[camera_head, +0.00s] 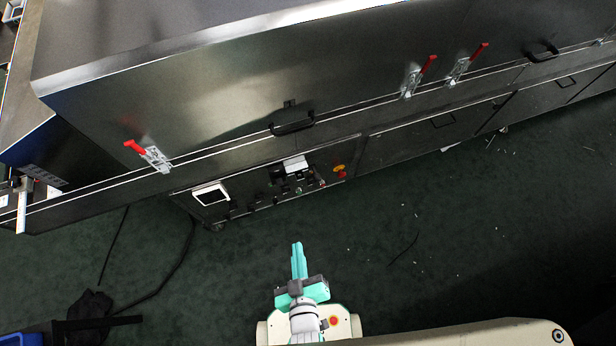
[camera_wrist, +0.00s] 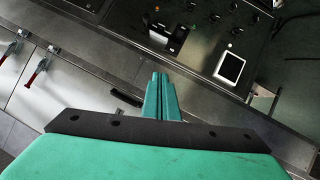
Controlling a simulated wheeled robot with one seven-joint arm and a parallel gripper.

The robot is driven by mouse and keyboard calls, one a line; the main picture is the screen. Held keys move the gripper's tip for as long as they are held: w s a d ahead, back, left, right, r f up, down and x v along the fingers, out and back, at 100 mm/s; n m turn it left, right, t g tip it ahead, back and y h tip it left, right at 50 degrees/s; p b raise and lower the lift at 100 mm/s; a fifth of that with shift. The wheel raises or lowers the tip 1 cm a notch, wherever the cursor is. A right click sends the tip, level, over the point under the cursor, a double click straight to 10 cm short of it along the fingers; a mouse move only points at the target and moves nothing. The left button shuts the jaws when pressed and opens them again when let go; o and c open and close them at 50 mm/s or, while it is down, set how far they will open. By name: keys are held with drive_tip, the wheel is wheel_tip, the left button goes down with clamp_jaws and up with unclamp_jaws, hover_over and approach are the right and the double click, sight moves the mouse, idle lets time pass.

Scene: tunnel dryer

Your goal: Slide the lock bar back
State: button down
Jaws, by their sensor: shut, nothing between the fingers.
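No part is clearly recognisable as the lock bar. A short pale upright bar (camera_head: 21,212) stands at the far left by the machine's end, and I cannot tell whether it is the lock bar. Clamps with red handles sit along the hood's lower edge: one at the left (camera_head: 152,156) and two at the right (camera_head: 411,82) (camera_head: 459,70). The wrist view shows a red-handled clamp (camera_wrist: 37,70) at its left. My gripper (camera_head: 297,246) is shut and empty, over the floor in front of the machine and apart from it. Its teal fingers (camera_wrist: 160,80) are together in the wrist view.
The steel dryer hood (camera_head: 200,85) spans the back, with a black handle (camera_head: 293,124). Below are a white-framed screen (camera_head: 211,194) and a red button (camera_head: 341,174). A cable (camera_head: 170,270) and a dark bundle (camera_head: 90,305) lie on the floor at left. The right floor is mostly clear.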

drive_tip(key=w+f+n+g+h, duration=0.2)
drive_tip(key=w+f+n+g, duration=0.4)
drive_tip(key=w+f+n, duration=0.7)
drive_tip(key=w+a+r+n+g+h, duration=0.1)
drive_tip(key=w+g+h, duration=0.1)
drive_tip(key=w, duration=0.5)
drive_tip(key=w+a+r+n+g+h, duration=0.2)
drive_tip(key=w, duration=0.6)
drive_tip(key=shift+w+n+g+h, duration=0.25)
drive_tip(key=shift+n+g+h, duration=0.05)
drive_tip(key=shift+g, duration=0.1)
drive_tip(key=shift+d, duration=0.1)
hover_over(299, 179)
drive_tip(key=s, duration=0.3)
wheel_tip(299, 179, down, 8)
drive_tip(key=d+f, duration=0.1)
drive_tip(key=d, duration=0.1)
drive_tip(key=w+d+f, duration=0.1)
drive_tip(key=shift+w+d+f, duration=0.1)
drive_tip(key=shift+w+d, duration=0.1)
drive_tip(key=shift+d, duration=0.15)
